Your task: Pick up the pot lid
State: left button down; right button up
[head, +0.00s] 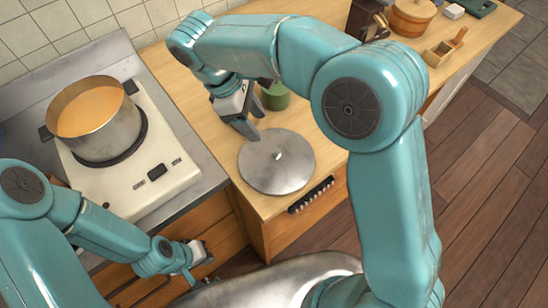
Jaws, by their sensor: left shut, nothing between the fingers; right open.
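The pot lid (262,176) is a round silver metal disc with a small knob in its middle. It lies flat on the wooden counter near the front edge. My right gripper (257,128) is open and points down at the lid's far edge; I cannot tell whether it touches the lid. My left gripper (194,277) is shut and empty, low in front of the counter and well away from the lid. A steel pot (112,133) with orange-brown contents stands on the white stove at the left.
The white stove (150,211) fills the left counter. A green cup (275,97) stands behind the lid, close to my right gripper. A wooden tub (411,20) and small wooden box (438,55) stand at the far right.

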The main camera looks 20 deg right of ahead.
send_over(276, 153)
jog(key=w+a, duration=0.2)
notch_tip(276, 153, down, 4)
jog(key=shift+f, duration=0.25)
jog(key=shift+s+f, duration=0.3)
jog(key=shift+f, duration=0.15)
jog(key=x, duration=0.4)
jog(key=shift+s+d+f, duration=0.1)
jog(key=shift+s+f, duration=0.2)
jog(key=shift+f, duration=0.05)
grip_shut()
